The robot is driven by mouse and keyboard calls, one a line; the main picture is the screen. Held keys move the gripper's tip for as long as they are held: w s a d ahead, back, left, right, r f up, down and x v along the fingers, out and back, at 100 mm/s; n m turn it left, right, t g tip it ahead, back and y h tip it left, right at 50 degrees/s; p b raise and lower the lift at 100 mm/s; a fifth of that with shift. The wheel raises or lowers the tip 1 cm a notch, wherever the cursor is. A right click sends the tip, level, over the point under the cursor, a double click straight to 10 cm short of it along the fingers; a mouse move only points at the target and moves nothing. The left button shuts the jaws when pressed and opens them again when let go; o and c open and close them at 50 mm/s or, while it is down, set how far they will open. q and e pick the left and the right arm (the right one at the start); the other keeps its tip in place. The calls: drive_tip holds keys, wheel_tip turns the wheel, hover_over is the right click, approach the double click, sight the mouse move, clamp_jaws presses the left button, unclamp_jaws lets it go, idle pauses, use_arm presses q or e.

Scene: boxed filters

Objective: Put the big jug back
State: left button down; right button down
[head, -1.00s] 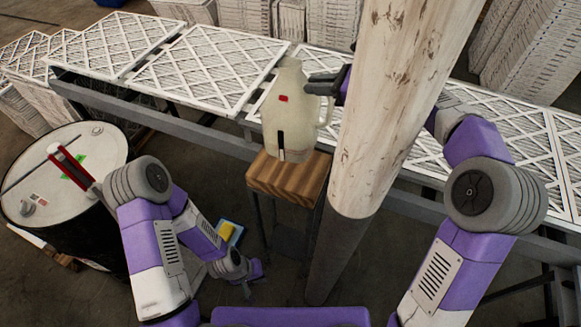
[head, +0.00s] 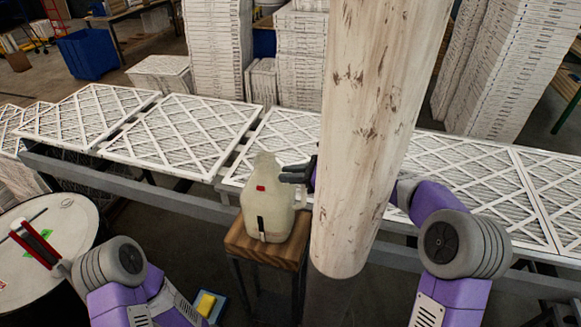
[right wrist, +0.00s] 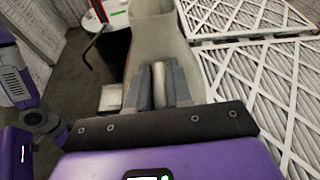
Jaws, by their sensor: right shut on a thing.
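The big jug (head: 267,205) is pale and cloudy, with a red mark and a dark strip on its front. It is upright over the wooden stool top (head: 238,246) and looks to stand on it; I cannot tell for certain whether its base touches. My right gripper (head: 297,173) reaches from behind the pillar to the jug's right side. In the right wrist view the fingers (right wrist: 158,88) are shut on the jug's handle, and the jug body (right wrist: 152,40) is just beyond. The pillar hides part of my right arm. My left gripper is out of view.
A thick pale pillar (head: 365,130) stands close to the right of the jug. Behind is a conveyor with flat white filters (head: 180,135). A white-topped drum (head: 70,215) is at left. A blue and yellow item (head: 206,304) lies low in front.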

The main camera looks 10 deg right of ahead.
drive_tip(key=shift+r, duration=0.2)
drive_tip(key=c, duration=1.4)
unclamp_jaws()
drive_tip(key=shift+f, duration=0.25)
drive_tip(key=o, duration=0.4)
drive_tip(key=shift+s, duration=0.15)
drive_tip(key=shift+c, duration=0.2)
drive_tip(key=shift+r, duration=0.1)
drive_tip(key=shift+d+r, duration=0.1)
drive_tip(key=shift+d, duration=0.1)
drive_tip(key=v, duration=1.1)
drive_tip(key=shift+s+d, duration=0.2)
drive_tip(key=shift+d, duration=0.05)
